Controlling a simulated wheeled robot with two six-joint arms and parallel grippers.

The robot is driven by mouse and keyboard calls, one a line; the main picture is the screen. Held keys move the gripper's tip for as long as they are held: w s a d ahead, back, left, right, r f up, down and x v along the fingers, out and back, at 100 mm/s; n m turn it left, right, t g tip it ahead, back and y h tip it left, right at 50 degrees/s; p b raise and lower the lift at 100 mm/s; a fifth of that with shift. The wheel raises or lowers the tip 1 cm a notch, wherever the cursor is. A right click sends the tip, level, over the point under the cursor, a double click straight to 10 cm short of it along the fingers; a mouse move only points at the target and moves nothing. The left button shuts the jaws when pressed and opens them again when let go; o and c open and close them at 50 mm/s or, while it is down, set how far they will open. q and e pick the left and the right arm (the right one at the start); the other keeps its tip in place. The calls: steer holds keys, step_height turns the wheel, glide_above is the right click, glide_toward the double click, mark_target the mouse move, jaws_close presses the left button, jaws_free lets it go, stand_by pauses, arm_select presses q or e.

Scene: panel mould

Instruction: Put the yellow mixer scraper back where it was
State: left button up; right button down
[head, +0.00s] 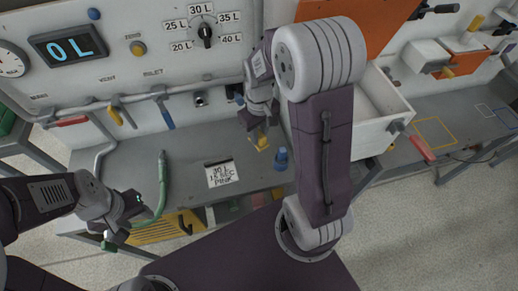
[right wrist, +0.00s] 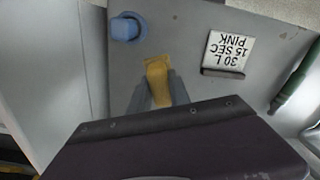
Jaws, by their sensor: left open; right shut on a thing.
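The yellow scraper (head: 262,143) is between the fingers of my right gripper (head: 257,130), low over the grey bench. In the right wrist view the yellow scraper (right wrist: 157,82) shows as a block between the two grey fingers (right wrist: 158,92), which are shut on it. I cannot tell whether it touches the bench. A blue knob-like object (head: 281,159) stands just to its right in the head view. My left gripper (head: 138,198) is open and empty at the left, near a green hose. The scraper's lower part is hard to make out.
A card reading 30 L 15 SEC PINK (head: 222,173) stands on the bench. A white open drawer (head: 374,110) is beside my right arm. The green hose (head: 162,180) lies at left. A yellow outline (head: 435,133) marks the right bench.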

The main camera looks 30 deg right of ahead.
step_height(320, 180, down, 2)
steer(key=shift+f, duration=0.2)
step_height(320, 180, down, 4)
steer(key=shift+s+b, duration=0.15)
steer(key=shift+b, duration=0.25)
steer(key=shift+f, duration=0.25)
steer(key=shift+f, duration=0.1)
steer(key=c, duration=1.2)
jaws_free()
